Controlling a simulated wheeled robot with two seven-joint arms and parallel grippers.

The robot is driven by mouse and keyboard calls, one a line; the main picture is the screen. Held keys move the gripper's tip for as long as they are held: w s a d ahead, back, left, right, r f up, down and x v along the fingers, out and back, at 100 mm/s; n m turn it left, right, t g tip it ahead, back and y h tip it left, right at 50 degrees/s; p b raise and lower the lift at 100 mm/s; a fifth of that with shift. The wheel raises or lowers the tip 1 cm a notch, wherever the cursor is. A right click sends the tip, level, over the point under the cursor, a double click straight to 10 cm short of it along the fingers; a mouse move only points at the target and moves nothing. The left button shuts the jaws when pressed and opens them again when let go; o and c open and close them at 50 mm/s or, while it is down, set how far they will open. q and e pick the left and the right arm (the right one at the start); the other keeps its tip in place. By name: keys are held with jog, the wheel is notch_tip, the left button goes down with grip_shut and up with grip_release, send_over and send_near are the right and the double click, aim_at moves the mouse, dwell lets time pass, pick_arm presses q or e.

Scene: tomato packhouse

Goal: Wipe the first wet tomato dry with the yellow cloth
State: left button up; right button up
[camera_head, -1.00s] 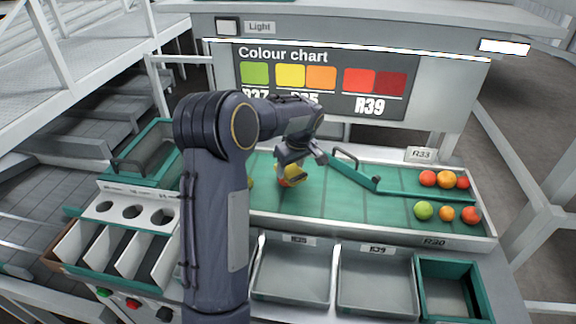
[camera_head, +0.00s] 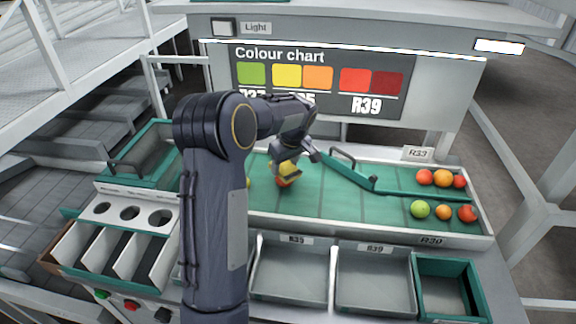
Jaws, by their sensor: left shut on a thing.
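My left gripper (camera_head: 289,163) is shut on the yellow cloth (camera_head: 287,169) above the green sorting mat (camera_head: 335,197). A red-orange tomato (camera_head: 283,182) sits on the mat directly under the cloth, and the cloth appears to touch its top. Most of this tomato is hidden by the cloth and gripper. A sliver of another yellow-green item (camera_head: 248,183) shows just right of my left arm, which hides the rest. I cannot tell any wetness at this size. My right gripper is not in view.
Several red, orange and green tomatoes (camera_head: 420,209) lie at the mat's right end. A green divider with a handle (camera_head: 372,183) crosses the mat. Grey trays (camera_head: 373,311) and a green crate (camera_head: 484,304) stand in front. The mat's middle is clear.

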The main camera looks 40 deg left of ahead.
pick_arm(q)
jog(key=shift+w+a+p, duration=0.15)
jog(key=shift+a, duration=0.4)
jog(key=shift+w+a+p, duration=0.15)
jog(key=shift+a, duration=0.4)
jog(key=shift+s+d+b, duration=0.2)
jog(key=shift+d+b, duration=0.1)
jog(key=shift+d, duration=0.4)
jog(key=shift+s+d+b, duration=0.25)
jog(key=shift+d+b, duration=0.05)
jog(key=shift+d, duration=0.45)
jog(key=shift+s+d+b, duration=0.2)
jog(key=shift+d+b, duration=0.1)
jog(key=shift+d, duration=0.4)
jog(key=shift+w+a+p, duration=0.2)
jog(key=shift+a, duration=0.5)
jog(key=shift+w+a+p, duration=0.25)
jog(key=shift+a, duration=0.5)
jog(key=shift+w+a+p, duration=0.2)
jog(key=shift+a, duration=0.5)
jog(key=shift+r+p, duration=2.15)
jog(key=shift+r, duration=0.9)
